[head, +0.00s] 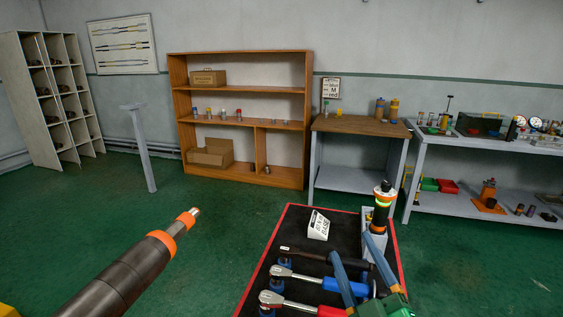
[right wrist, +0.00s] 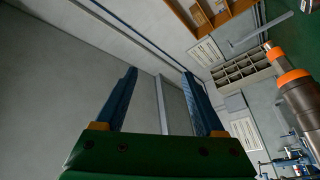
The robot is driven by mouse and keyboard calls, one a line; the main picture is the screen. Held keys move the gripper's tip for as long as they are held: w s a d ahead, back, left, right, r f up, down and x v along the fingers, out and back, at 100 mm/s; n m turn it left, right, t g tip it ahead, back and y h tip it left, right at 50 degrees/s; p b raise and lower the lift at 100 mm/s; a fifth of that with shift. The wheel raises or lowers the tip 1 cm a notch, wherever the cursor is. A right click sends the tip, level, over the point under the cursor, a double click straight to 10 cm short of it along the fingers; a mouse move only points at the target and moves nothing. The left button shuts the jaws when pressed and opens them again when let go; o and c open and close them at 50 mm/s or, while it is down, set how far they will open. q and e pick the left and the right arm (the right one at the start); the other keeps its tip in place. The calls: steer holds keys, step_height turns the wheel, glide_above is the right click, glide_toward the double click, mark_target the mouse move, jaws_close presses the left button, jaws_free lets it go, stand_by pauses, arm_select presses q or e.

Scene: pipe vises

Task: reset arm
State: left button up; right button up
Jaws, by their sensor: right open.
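My right gripper (head: 350,246) is at the bottom right of the head view, over the black mat with the red border (head: 272,262). Its two blue fingers are spread apart, with nothing seen between them. In the right wrist view the gripper (right wrist: 160,73) is also open and empty, its fingers standing against the grey wall and ceiling. The green gripper body fills the bottom of that view. My left gripper is not in either view.
A black, orange and green tool (head: 382,208) stands upright just beyond the fingers. Shelves and benches line the wall.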

steer(key=s+d+f+m+g+h, duration=0.1)
steer(key=d+f+m+g+h, duration=0.25)
steer(key=f, duration=0.55)
steer(key=s+f+m+g, duration=0.6)
steer(key=s+f+g, duration=0.8)
steer(key=s+f, duration=0.75)
step_height(320, 180, down, 16)
steer(key=f+b, duration=0.1)
steer(key=b, duration=0.2)
steer(key=s+d+f+g+b, duration=0.2)
steer(key=s+d+f, duration=0.1)
steer(key=s+f, duration=1)
steer(key=shift+s+f+n, duration=0.2)
steer(key=shift+f+n, duration=0.15)
steer(key=shift+f, duration=0.05)
steer(key=shift+h, duration=0.25)
